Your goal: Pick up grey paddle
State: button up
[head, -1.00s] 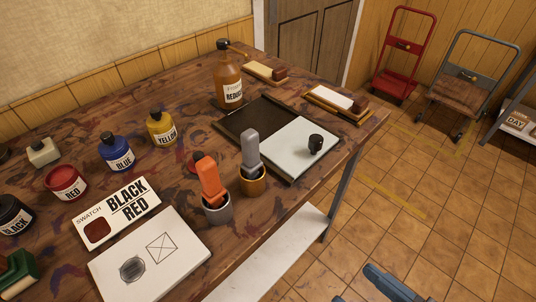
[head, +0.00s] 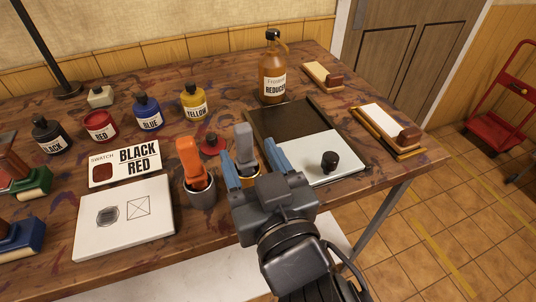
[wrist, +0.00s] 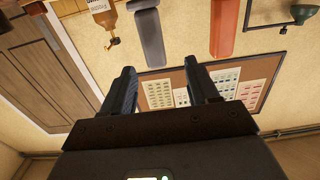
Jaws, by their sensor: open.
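The grey paddle (head: 244,143) stands upright in a yellow-orange cup (head: 250,184), which is partly hidden behind my gripper. My gripper (head: 250,152) is open and empty, in front of the paddle in the head view. Its blue fingers appear on either side of the paddle there. In the wrist view the grey paddle (wrist: 147,35) hangs from the top edge, beyond the spread fingertips (wrist: 161,70) and slightly left of their middle. I see no contact between fingers and paddle.
An orange paddle (head: 191,160) stands in a grey cup (head: 202,194) just left. A slab with a black knob (head: 330,161) lies to the right. The reducer bottle (head: 272,75) and ink jars stand behind. A swatch card (head: 125,162) and white pad (head: 124,218) lie left.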

aim_at(240, 127)
jog(key=shift+w+a+r, duration=0.1)
jog(key=shift+w+r, duration=0.1)
jog(key=shift+w, duration=0.1)
jog(key=shift+x, duration=0.85)
jog(key=x, duration=0.2)
jog(key=p+x, duration=0.1)
jog(key=f+p+x, duration=0.1)
jog(key=x, duration=0.1)
jog(key=shift+w, duration=0.45)
jog(key=c, duration=1.1)
